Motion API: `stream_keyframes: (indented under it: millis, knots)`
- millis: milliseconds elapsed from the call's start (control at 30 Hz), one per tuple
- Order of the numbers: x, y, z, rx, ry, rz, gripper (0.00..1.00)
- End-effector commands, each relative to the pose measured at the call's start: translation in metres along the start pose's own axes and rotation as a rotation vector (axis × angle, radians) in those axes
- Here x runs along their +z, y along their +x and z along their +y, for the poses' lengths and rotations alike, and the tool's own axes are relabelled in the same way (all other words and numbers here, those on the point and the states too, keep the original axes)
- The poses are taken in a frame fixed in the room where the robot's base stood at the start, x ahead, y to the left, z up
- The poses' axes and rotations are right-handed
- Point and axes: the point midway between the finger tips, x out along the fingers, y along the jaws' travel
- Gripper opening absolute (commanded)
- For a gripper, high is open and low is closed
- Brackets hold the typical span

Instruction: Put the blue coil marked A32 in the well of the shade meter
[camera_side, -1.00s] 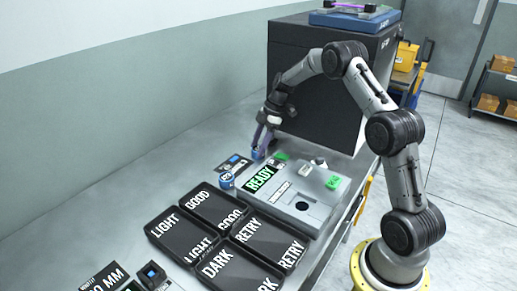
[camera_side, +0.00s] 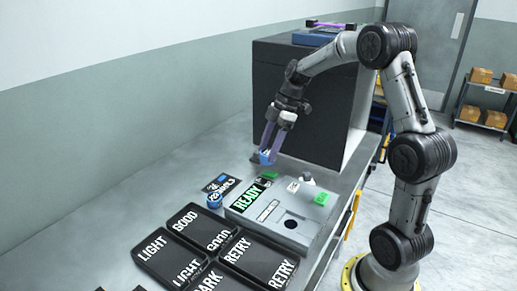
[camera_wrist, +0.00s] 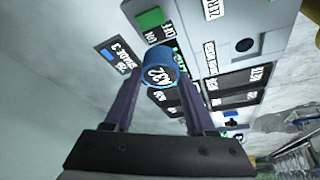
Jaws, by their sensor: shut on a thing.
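My gripper (camera_side: 270,153) is shut on a blue coil (camera_side: 265,157) and holds it above the bench, behind the shade meter. In the wrist view the coil (camera_wrist: 160,68) sits between my fingertips (camera_wrist: 159,82), and its label reads A32. The shade meter (camera_side: 268,223) is a grey box with a green READY display. Its well (camera_side: 292,223) is a dark round hole in the top and looks empty. The well also shows in the wrist view (camera_wrist: 244,45), to the right of the held coil.
A second blue coil (camera_side: 214,200) stands on the bench left of the meter, by a dark shade card (camera_side: 220,184). Black trays marked LIGHT (camera_side: 160,258), GOOD (camera_side: 203,228) and RETRY (camera_side: 258,262) lie in front. A large dark box (camera_side: 300,105) stands behind.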

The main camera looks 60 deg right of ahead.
Motion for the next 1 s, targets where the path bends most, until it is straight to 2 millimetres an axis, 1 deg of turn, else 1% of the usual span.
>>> stream_keyframes:
  millis: [33,100,233,367,467,500,733,900,1000]
  knots:
    - [0.0,-0.004,-0.006,0.002,0.0,0.0,0.02]
    - [0.0,-0.006,-0.012,0.001,0.0,0.0,0.02]
    - [-0.001,-0.007,-0.024,-0.01,-0.024,0.0,0.02]
    - [0.001,-0.002,-0.051,-0.026,-0.061,0.0,0.02]
    - [0.002,-0.01,-0.085,-0.032,-0.089,-0.001,0.02]
    - [0.003,-0.014,-0.101,-0.035,-0.095,0.0,0.02]
    - [0.009,-0.039,-0.188,-0.032,-0.098,-0.002,0.02]
    - [0.009,-0.046,-0.247,-0.022,-0.071,-0.002,0.02]
    - [0.008,-0.046,-0.273,-0.013,-0.046,-0.002,0.02]
